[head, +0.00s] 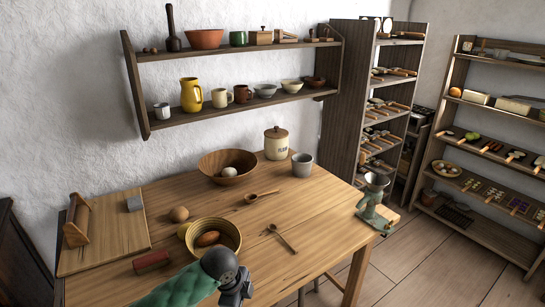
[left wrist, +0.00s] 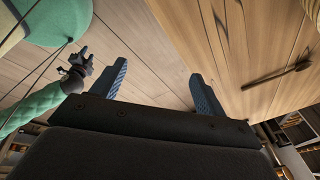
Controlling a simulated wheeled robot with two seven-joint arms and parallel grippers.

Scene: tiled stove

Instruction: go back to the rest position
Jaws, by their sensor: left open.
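My left gripper (head: 238,292) shows at the bottom of the head view, at the end of a green-sleeved arm, in front of the table's near side. In the left wrist view its two blue fingers (left wrist: 158,75) are apart with nothing between them. My right gripper (left wrist: 80,62) shows small and dark at the left of the left wrist view, below a green sleeve; its jaws are too small to judge. It is not in the head view.
The wooden table (head: 330,215) holds a yellow bowl (head: 236,233), a wooden spoon (head: 281,238), a brown bowl (head: 251,170) and a green grinder (head: 368,215) at its right corner. Shelves stand behind and right. Open floor (head: 430,260) lies right of the table.

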